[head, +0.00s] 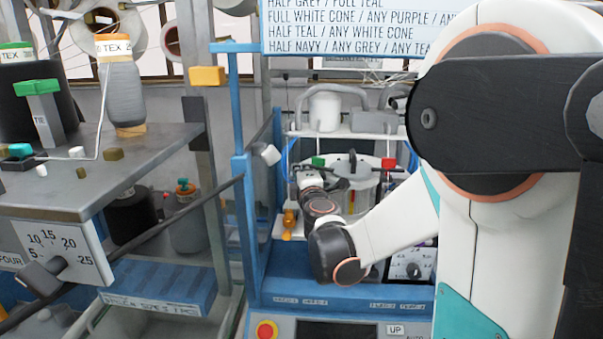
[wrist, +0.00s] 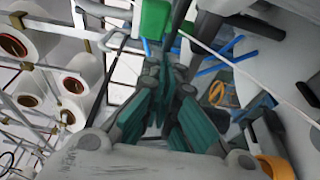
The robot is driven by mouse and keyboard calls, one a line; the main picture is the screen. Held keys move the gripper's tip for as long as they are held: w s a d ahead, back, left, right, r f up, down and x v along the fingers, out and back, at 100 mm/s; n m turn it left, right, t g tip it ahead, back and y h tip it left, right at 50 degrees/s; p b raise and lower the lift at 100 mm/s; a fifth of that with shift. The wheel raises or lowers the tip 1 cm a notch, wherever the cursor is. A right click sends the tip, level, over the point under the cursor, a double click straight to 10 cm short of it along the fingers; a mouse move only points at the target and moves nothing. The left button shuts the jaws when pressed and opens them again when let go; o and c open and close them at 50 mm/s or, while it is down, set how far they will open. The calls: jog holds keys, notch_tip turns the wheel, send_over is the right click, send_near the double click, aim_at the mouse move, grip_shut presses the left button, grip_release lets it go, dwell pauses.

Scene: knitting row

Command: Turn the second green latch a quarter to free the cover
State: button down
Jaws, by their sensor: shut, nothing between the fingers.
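In the head view a small green block, which looks like a green latch (head: 318,161), shows at the left edge of a round grey cover (head: 352,172) inside the blue-framed machine. I cannot tell which latch in order it is. In the wrist view a larger green piece (wrist: 155,18) lies just beyond my fingertips, probably the same latch. My gripper (wrist: 168,72) is shut and empty, its teal fingers drawn together close to the green piece. I cannot tell whether they touch. In the head view my wrist hides most of the gripper and part of the cover's left side.
A red block (head: 388,163) sits at the cover's right edge. Blue posts (head: 240,150) stand left of my arm. A white control box (head: 410,264) is below right. A grey table (head: 100,170) with yarn cones is at left. White cones (wrist: 78,75) hang in the wrist view.

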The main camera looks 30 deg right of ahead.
jog(key=shift+w+m+h, duration=0.15)
jog(key=shift+m+h, duration=0.15)
jog(key=shift+h, duration=0.2)
jog(key=w+m+g+h+b, duration=0.1)
jog(key=w+d+m+g+h+b, duration=0.1)
jog(key=h, duration=0.1)
jog(key=w+d+m+g+h+b, duration=0.1)
jog(key=m+h, duration=0.1)
jog(key=shift+w+g, duration=0.3)
jog(key=shift+w, duration=0.05)
jog(key=shift+w+d, duration=0.2)
dwell(0.5)
dwell(1.3)
